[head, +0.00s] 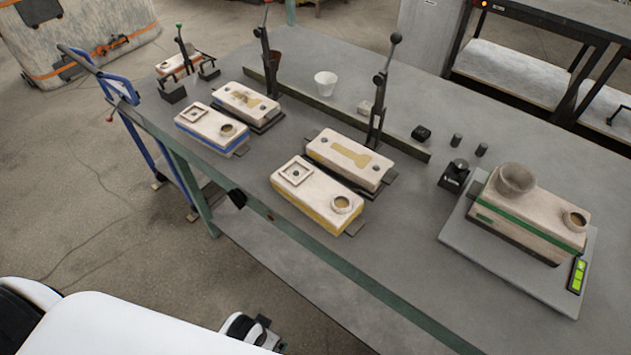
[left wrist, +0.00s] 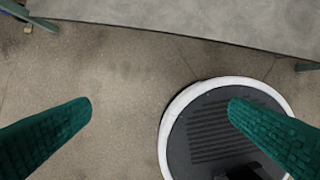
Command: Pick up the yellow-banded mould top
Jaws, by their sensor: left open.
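The yellow-banded mould top (head: 317,192) lies on the grey table in the head view, near the front edge. It is a pale block with a yellow band along its lower side, a square frame and a round cup on its upper face. Just behind it sits a pale mould half (head: 325,150) with a yellowish cavity, by a clamp with an upright lever. In the left wrist view my left gripper (left wrist: 160,106) is open, its two green fingers wide apart with nothing between them, over the floor short of the table edge. My right gripper is not in view.
A blue-banded mould top (head: 209,125) and another mould half (head: 240,98) lie to the left. A green-banded mould (head: 530,222) stands on a scale (head: 480,262) at right. Lever clamps (head: 380,105) rise behind. A white cup (head: 325,83) stands farther back.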

